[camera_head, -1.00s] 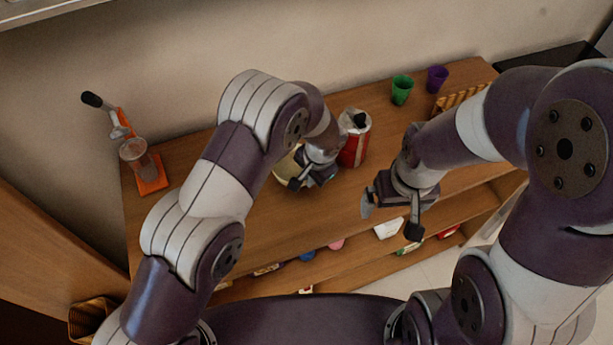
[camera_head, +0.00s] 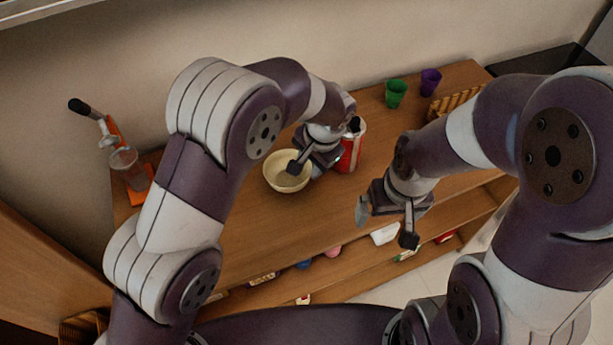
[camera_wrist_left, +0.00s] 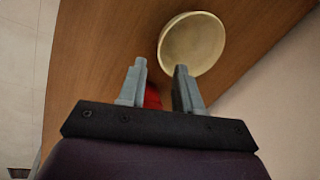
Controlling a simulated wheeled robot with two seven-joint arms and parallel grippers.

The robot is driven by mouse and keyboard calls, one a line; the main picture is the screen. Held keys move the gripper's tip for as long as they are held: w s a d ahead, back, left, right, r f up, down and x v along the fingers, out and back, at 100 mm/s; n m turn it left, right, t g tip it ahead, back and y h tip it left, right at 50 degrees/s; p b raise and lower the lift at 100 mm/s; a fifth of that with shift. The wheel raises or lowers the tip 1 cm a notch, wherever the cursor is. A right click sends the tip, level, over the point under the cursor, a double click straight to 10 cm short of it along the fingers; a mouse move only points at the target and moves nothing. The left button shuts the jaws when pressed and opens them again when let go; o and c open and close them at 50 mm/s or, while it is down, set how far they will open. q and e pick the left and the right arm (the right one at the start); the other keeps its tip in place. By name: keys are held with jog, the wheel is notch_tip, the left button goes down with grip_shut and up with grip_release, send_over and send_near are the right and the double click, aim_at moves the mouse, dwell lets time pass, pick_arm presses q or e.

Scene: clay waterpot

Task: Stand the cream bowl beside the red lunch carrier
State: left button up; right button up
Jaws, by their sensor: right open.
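The cream bowl (camera_head: 281,183) stands upright on the wooden counter, left of the red lunch carrier (camera_head: 348,155), with a small gap between them. The bowl also shows beyond the fingertips in the left wrist view (camera_wrist_left: 192,43). My left gripper (camera_head: 306,166) is over the bowl's right side, partly hiding its rim. Its fingers are apart in the left wrist view (camera_wrist_left: 160,75), with no bowl between them; a bit of red (camera_wrist_left: 152,97) shows in the gap. My left wrist hides part of the carrier. My right gripper (camera_head: 386,222) is open and empty near the counter's front.
A juicer-like device with an orange base (camera_head: 134,196) stands at the left end. The counter (camera_head: 260,228) front is clear. Shelves below hold small items.

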pick_arm(q)
jog(key=shift+v, duration=1)
